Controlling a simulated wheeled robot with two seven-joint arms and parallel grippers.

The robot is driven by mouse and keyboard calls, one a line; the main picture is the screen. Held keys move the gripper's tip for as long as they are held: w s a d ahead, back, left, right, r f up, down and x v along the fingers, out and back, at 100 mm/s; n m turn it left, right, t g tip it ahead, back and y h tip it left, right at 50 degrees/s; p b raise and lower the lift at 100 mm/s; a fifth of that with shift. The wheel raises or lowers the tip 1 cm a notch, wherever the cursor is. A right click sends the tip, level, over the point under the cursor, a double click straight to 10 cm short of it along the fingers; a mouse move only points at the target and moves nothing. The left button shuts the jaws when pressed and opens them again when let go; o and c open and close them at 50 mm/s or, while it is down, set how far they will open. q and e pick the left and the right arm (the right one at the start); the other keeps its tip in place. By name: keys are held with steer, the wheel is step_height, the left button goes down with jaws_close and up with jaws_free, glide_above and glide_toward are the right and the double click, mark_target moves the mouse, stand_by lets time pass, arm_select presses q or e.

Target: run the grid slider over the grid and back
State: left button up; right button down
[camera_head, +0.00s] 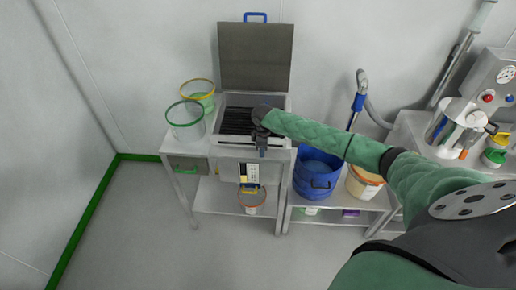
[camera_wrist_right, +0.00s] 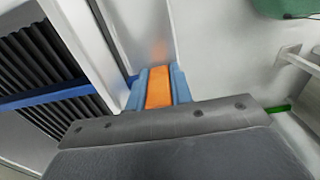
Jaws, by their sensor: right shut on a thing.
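The grid (camera_head: 236,122), a set of dark parallel bars in a light metal box, lies under a raised grey lid. In the right wrist view the grid (camera_wrist_right: 35,60) fills the left side, and the blue bar of the grid slider (camera_wrist_right: 60,95) lies across it. My right gripper (camera_head: 262,146) is at the box's front right part. It is shut on the slider's orange handle (camera_wrist_right: 158,88), which shows between two blue sides just outside the box wall. In the head view the gripper and arm hide part of the grid. My left gripper is not in view.
The grey lid (camera_head: 256,56) stands open behind the grid. Green-rimmed (camera_head: 186,118) and yellow-rimmed (camera_head: 199,91) tubs stand left of the box. A blue bucket (camera_head: 317,178) and a pale tub (camera_head: 363,184) stand to the right. The floor in front is clear.

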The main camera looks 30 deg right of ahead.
mark_target(279, 155)
steer(key=shift+s+d+p, duration=0.3)
steer(key=shift+s+d, duration=0.15)
steer(key=shift+d, duration=0.25)
steer(key=shift+s+d+p, duration=0.3)
steer(key=shift+s+d, duration=0.15)
steer(key=shift+d, duration=0.3)
steer(key=shift+s+d+p, duration=0.3)
steer(key=shift+s+d, duration=0.15)
steer(key=shift+d, duration=0.25)
steer(key=shift+s+d+p, duration=0.15)
steer(key=shift+s+d, duration=0.15)
steer(key=shift+d, duration=0.25)
steer(key=shift+s+d+p, duration=0.15)
steer(key=shift+s+d, duration=0.15)
steer(key=shift+d, duration=0.2)
steer(key=c, duration=1.2)
jaws_free()
steer(key=shift+o, duration=0.2)
steer(key=shift+r, duration=0.1)
